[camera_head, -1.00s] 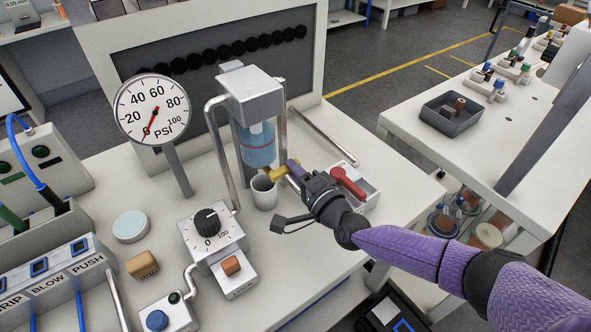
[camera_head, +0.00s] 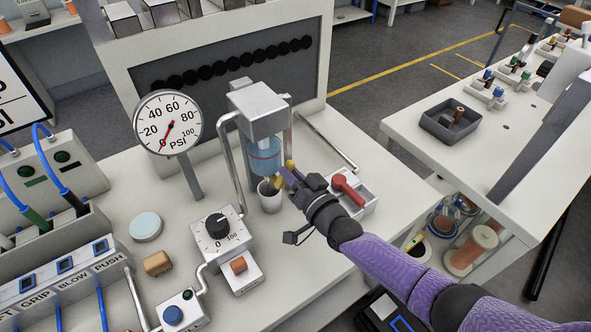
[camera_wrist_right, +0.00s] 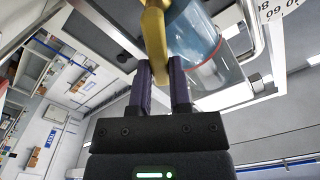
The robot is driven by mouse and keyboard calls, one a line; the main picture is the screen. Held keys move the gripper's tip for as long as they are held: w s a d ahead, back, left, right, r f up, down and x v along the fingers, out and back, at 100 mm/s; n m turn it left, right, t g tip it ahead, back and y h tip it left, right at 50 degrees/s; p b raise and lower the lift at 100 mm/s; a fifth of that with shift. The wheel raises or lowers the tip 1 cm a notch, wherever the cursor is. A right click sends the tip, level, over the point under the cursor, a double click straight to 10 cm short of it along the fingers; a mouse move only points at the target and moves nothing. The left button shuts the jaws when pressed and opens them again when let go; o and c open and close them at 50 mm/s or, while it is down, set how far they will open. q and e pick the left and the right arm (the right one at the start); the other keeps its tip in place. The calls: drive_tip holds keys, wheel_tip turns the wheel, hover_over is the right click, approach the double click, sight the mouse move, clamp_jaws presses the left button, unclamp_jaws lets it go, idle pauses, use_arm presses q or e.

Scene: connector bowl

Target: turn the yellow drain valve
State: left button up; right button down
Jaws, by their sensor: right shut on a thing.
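The yellow drain valve (camera_head: 289,166) sits below the clear bowl with blue liquid (camera_head: 265,157), under a grey metal head (camera_head: 258,108). My right gripper (camera_head: 287,178) is at the valve with its purple fingers shut on it. In the right wrist view the yellow valve (camera_wrist_right: 155,35) runs down between the two fingers of the right gripper (camera_wrist_right: 163,82). The fingers hide part of the valve. A pale cup (camera_head: 270,200) stands below the bowl, left of the gripper. My left gripper is not in view.
A pressure gauge (camera_head: 150,110) has its red needle near 0. A red-handled lever (camera_head: 348,187) in a white tray is close to the right of my gripper. A knob box (camera_head: 218,232) stands front left. The table's front right is clear.

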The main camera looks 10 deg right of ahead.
drive_tip(key=shift+s+a+r+n+p, duration=0.1)
drive_tip(key=shift+a+n+p, duration=0.1)
drive_tip(key=shift+n, duration=0.4)
drive_tip(key=shift+s+a+r+n+p, duration=0.1)
drive_tip(key=shift+a+n+p, duration=0.05)
drive_tip(key=shift+n, duration=0.45)
drive_tip(key=shift+s+a+n+p, duration=0.1)
drive_tip(key=shift+a+n+p, duration=0.25)
drive_tip(key=shift+n, duration=0.75)
drive_tip(key=shift+a+n, duration=0.1)
drive_tip(key=shift+n, duration=0.3)
drive_tip(key=c, duration=0.7)
unclamp_jaws()
drive_tip(key=shift+o, duration=0.7)
drive_tip(key=shift+s, duration=0.1)
